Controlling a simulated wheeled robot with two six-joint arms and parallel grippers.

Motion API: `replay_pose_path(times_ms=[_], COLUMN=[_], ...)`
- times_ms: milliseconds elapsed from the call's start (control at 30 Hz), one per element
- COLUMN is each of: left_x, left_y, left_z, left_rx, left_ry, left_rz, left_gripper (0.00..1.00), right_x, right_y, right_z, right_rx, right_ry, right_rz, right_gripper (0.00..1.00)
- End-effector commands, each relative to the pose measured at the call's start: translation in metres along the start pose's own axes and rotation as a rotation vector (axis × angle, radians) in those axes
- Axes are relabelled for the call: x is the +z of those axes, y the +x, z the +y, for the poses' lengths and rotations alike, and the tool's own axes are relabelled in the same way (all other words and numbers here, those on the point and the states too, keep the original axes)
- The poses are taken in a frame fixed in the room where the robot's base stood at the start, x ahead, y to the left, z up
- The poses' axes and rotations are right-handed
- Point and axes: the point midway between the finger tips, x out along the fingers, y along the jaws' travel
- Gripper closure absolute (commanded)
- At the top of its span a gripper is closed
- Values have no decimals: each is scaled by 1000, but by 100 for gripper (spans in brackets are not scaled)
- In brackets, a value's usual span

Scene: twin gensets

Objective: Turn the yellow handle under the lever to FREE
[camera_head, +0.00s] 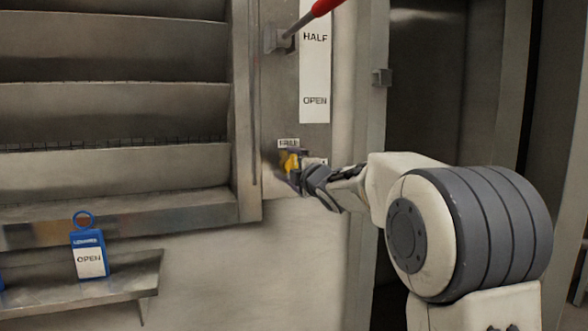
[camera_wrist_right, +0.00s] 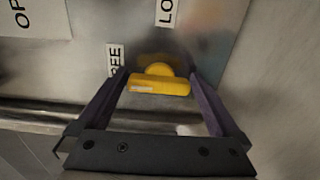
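The yellow handle (camera_head: 290,162) is on the grey panel below the lever (camera_head: 310,17), which has a red grip. In the right wrist view the yellow handle (camera_wrist_right: 160,84) is a bar lying across the picture, its left end towards the side with the FREE label (camera_wrist_right: 113,60). The partly cut-off LOCK label (camera_wrist_right: 166,12) is at the top. My right gripper (camera_wrist_right: 158,76) has its fingers apart, one beside each end of the bar, with small gaps showing; contact is hard to tell. In the head view my right gripper (camera_head: 298,172) partly hides the handle. My left gripper is not in view.
A strip (camera_head: 314,65) with HALF and OPEN runs beside the lever. Slatted louvres (camera_head: 120,110) fill the left. A metal frame edge (camera_head: 378,120) is right of the panel.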

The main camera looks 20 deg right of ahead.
Motion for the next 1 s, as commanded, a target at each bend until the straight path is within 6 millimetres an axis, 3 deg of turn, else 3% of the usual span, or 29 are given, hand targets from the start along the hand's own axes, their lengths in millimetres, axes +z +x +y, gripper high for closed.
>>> replay_pose_path(times_ms=[267, 700, 1000], left_x=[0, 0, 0], left_y=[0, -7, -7], left_z=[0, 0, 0], left_rx=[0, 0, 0], left_ry=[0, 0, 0], left_rz=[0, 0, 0], left_gripper=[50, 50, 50], right_x=[1, 1, 0], right_y=[-14, -93, -105], right_z=[2, 1, 0], right_rx=[3, 0, 0], right_ry=[2, 1, 0], right_rz=[-1, -2, 0], right_gripper=[0, 0, 0])
